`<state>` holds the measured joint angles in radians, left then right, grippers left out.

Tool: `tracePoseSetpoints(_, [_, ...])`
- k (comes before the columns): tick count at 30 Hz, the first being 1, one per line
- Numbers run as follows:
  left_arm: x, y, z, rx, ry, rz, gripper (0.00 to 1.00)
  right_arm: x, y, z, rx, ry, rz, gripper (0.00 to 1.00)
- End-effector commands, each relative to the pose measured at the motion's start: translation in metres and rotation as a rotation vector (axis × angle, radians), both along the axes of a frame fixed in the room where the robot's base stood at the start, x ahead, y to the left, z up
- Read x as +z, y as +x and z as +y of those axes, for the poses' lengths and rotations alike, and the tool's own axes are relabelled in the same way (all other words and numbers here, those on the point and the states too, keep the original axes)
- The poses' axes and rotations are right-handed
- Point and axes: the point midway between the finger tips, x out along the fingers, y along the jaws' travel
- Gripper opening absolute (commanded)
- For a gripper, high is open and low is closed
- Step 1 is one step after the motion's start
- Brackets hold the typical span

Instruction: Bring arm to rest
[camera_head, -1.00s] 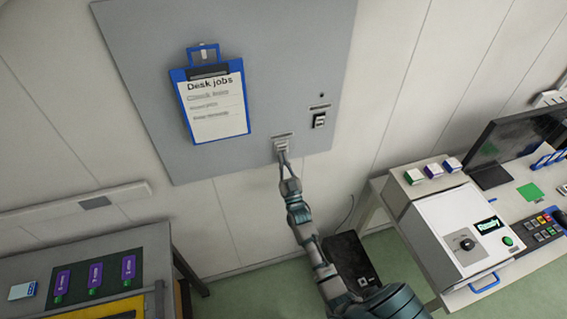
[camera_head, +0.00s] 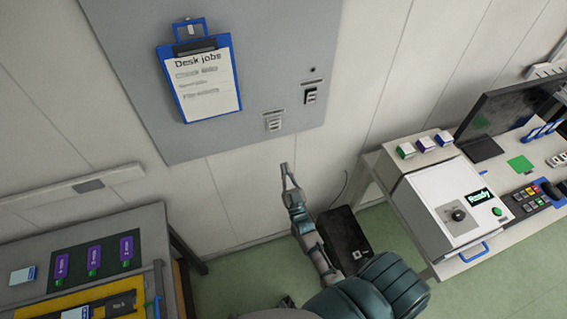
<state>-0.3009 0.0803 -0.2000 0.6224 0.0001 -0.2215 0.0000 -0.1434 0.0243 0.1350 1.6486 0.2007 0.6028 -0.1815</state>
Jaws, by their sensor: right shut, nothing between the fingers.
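My right gripper (camera_head: 286,171) is shut and empty. Its thin fingers point up in front of the lower wall, below the grey wall panel (camera_head: 130,75) and apart from it. My right arm (camera_head: 312,245) runs from the gripper down to the bottom of the view, with its large teal joint low at the centre right. On the panel above the gripper are a pale switch (camera_head: 273,122) and a dark switch (camera_head: 310,96). My left gripper cannot be made out.
A clipboard (camera_head: 205,85) headed "Desk jobs" hangs on the panel. A left bench (camera_head: 150,225) holds several purple-labelled items. A right desk (camera_head: 375,165) carries a white machine (camera_head: 440,200) reading "Ready" and a monitor (camera_head: 515,110). A black box (camera_head: 345,238) stands behind my arm.

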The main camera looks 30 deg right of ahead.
Motion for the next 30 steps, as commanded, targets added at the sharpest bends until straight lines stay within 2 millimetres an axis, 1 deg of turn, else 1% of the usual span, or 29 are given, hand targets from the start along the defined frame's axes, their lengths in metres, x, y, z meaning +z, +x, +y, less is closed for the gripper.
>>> tracePoseSetpoints(14, [0.0,0.0,0.0,0.0,0.0,0.0,0.0,0.0,0.0,0.0,0.0,0.0,0.001,0.0])
tracePoseSetpoints(17, [0.0,0.0,0.0,0.0,0.0,0.0,0.0,-0.013,0.002,0.003,0.009,0.003,0.034,0.0])
tracePoseSetpoints(20, [0.0,0.0,0.0,0.0,0.0,0.0,0.0,-0.048,0.006,0.01,0.031,0.011,0.128,0.0])
tracePoseSetpoints(23, [0.0,0.0,0.0,0.0,0.0,0.0,0.0,-0.105,0.005,0.023,0.07,0.025,0.281,0.0])
tracePoseSetpoints(24, [0.0,0.0,0.0,0.0,0.0,0.0,0.0,-0.132,0.002,0.029,0.087,0.031,0.35,0.0])
tracePoseSetpoints(26, [0.0,0.0,-0.001,0.0,-0.001,0.0,0.0,-0.171,-0.005,0.039,0.111,0.038,0.456,0.0])
tracePoseSetpoints(27, [0.0,0.0,-0.001,0.0,-0.001,0.0,0.0,-0.197,-0.011,0.045,0.125,0.042,0.525,0.0])
tracePoseSetpoints(29, [0.0,0.0,-0.001,0.0,-0.001,0.0,0.0,-0.235,-0.024,0.053,0.147,0.05,0.627,0.0])
tracePoseSetpoints(30, [0.0,0.0,-0.001,0.0,-0.001,0.0,0.0,-0.26,-0.034,0.059,0.16,0.054,0.696,0.0])
